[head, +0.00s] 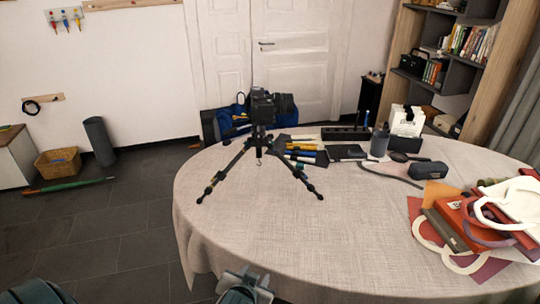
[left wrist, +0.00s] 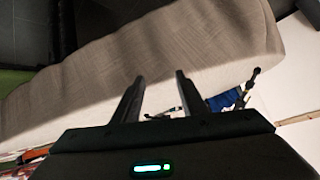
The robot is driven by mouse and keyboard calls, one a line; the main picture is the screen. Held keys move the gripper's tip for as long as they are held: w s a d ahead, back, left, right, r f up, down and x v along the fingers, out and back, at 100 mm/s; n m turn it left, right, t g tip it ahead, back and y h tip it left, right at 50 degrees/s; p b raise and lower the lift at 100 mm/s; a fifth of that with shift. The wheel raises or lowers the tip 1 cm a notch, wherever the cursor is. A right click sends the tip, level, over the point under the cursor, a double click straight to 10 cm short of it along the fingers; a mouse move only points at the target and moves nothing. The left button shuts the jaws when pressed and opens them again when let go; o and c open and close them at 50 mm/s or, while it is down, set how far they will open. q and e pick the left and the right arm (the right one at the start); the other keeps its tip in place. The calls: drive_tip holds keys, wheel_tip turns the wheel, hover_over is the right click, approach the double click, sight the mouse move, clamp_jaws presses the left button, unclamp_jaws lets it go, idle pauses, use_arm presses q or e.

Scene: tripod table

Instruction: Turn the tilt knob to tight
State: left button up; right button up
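A black tripod (head: 256,150) stands upright on the round table with its legs spread. A black camera (head: 262,106) sits on its head. Small handles or knobs stick out below the camera, but the tilt knob is too small to tell apart, and so is its setting. My left gripper (head: 245,284) is at the near edge of the table, well in front of the tripod and touching nothing. In the left wrist view its two fingers (left wrist: 159,78) stand apart with nothing between them. Part of the tripod (left wrist: 247,90) shows at the right there. My right gripper does not show.
The round table (head: 300,235) has a pale cloth, bare in front of the tripod. Tools and a dark notebook (head: 346,152) lie behind and right of the tripod. A grey bottle (head: 380,140) stands farther right. A red bag (head: 470,222) and papers cover the right side.

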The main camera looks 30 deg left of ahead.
use_arm(q)
drive_tip(key=w+a+r+n+t+y, duration=0.2)
drive_tip(key=w+a+r+y, duration=0.1)
drive_tip(key=w+r, duration=0.5)
drive_tip(key=w+a+r+n+t+y, duration=0.2)
drive_tip(key=w+a+r, duration=0.3)
drive_tip(key=r, duration=1)
drive_tip(key=w+t+y, duration=0.1)
drive_tip(key=w, duration=0.2)
drive_tip(key=shift+w+r+t, duration=0.15)
drive_tip(key=shift+r+t, duration=0.1)
drive_tip(key=shift+t, duration=0.05)
